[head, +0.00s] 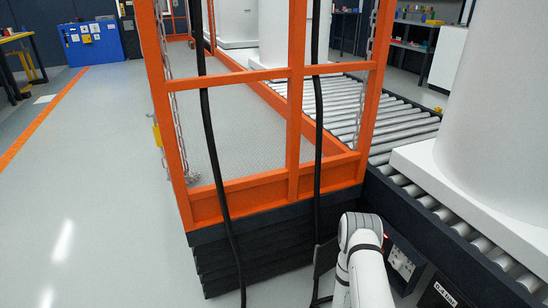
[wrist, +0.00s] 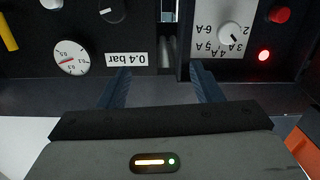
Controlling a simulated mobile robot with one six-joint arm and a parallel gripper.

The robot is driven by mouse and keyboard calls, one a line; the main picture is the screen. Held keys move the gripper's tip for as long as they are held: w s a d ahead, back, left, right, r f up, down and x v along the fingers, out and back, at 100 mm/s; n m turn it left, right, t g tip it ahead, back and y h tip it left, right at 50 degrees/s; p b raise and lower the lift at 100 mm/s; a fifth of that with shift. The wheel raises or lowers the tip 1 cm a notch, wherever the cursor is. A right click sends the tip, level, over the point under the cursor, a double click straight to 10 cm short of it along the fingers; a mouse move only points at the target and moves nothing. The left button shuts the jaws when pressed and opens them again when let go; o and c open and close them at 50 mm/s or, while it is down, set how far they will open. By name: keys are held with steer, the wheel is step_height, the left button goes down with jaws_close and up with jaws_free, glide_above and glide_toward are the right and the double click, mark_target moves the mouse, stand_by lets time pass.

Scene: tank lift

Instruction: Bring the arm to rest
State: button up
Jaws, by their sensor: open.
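My white arm (head: 362,262) rises at the bottom of the head view, beside the orange-railed lift (head: 240,195). The gripper end is hidden there. In the wrist view my gripper (wrist: 162,88) is open, with its two dark fingers apart and nothing between them. The fingers point toward a dark control panel, which shows upside down. I cannot tell whether the fingers touch the panel.
A roller conveyor (head: 430,203) runs along the right, with a large white tank (head: 500,110) on it close to my arm. Black hoses (head: 212,140) hang in front of the lift. The grey floor (head: 90,210) at left is clear.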

steer(key=w+a+r+t+y+p, duration=0.1)
steer(key=w+a+r+y+p, duration=0.2)
steer(key=w+r+p, duration=0.5)
steer(key=w+a+r+y+p, duration=0.2)
steer(key=w+r+y, duration=0.15)
steer(key=r, duration=0.95)
steer(key=w+a+r+n+y+p, duration=0.1)
steer(key=a+r+n+y+p, duration=0.25)
steer(key=r, duration=0.75)
steer(key=w+a+r+n+y+p, duration=0.1)
steer(key=a+r+y+p, duration=0.35)
steer(key=r, duration=0.75)
steer(key=s+a+r+n+y+p, duration=0.1)
steer(key=s+a+r+p, duration=0.25)
steer(key=r, duration=0.35)
steer(key=s+a+r+n+g+p, duration=0.1)
steer(key=s+a+r+n+p, duration=0.2)
steer(key=r, duration=0.4)
steer(key=s+a+r+y+p, duration=0.1)
steer(key=s+a+r+p, duration=0.3)
steer(key=r, duration=0.3)
steer(key=s+r+n+g+p, duration=0.2)
steer(key=s+r+p, duration=0.1)
steer(key=s+r, duration=0.4)
steer(key=s+r+n+g+p, duration=0.2)
steer(key=s+r+p, duration=0.2)
steer(key=s, duration=1)
step_height(320, 180, up, 3)
steer(key=shift+r, duration=0.1)
